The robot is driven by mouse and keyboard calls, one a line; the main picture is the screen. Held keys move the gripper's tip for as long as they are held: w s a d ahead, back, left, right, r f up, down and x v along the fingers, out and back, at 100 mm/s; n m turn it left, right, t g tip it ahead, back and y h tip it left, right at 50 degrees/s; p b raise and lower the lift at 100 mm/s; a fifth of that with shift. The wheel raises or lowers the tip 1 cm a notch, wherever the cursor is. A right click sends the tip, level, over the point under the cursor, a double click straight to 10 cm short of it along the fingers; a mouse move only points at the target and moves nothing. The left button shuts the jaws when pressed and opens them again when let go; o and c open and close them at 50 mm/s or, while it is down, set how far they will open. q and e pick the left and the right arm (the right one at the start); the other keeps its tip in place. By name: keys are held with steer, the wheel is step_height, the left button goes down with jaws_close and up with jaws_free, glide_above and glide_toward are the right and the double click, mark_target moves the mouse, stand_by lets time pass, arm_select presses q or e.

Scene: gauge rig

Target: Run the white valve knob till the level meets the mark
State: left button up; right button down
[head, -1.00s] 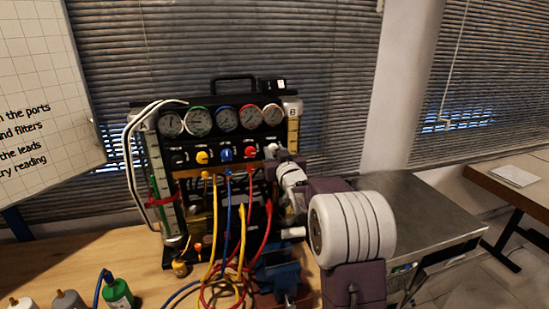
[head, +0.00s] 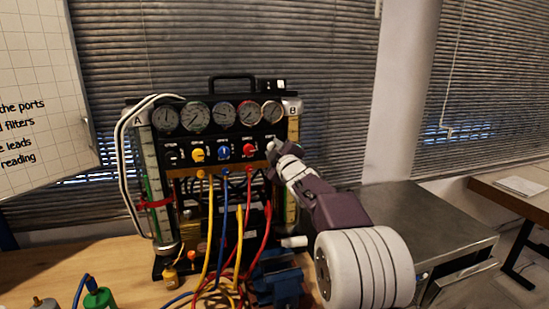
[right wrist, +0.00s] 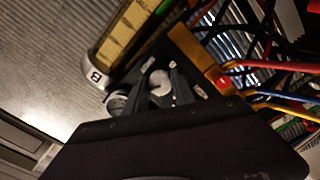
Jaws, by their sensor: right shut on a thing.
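The gauge rig stands on the wooden bench, with a row of valve knobs under its dials. The white valve knob (right wrist: 160,82) is at the right end of that row. My right gripper (head: 272,147) is shut on it and covers most of it in the head view. In the right wrist view the fingers (right wrist: 164,84) lie on either side of the knob. Tube A (head: 156,190) at the left holds green liquid and carries a red band (head: 155,204). Tube B (head: 293,130) with a yellow scale is at the right, partly behind my arm. My left gripper is out of view.
Yellow (head: 199,152), blue (head: 223,153) and red (head: 249,150) knobs sit left of my gripper. Coloured leads hang in front of the rig. A blue block (head: 276,284) and a green bottle (head: 100,298) are on the bench. A metal cabinet (head: 425,230) stands at right.

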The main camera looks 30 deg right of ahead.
steer(key=n+b, duration=0.2)
steer(key=n, duration=0.2)
steer(key=shift+n, duration=0.3)
stand_by(0.4)
steer(key=c, duration=1.1)
jaws_free()
steer(key=shift+o, duration=0.2)
steer(key=v, duration=0.9)
steer(key=shift+b, duration=0.35)
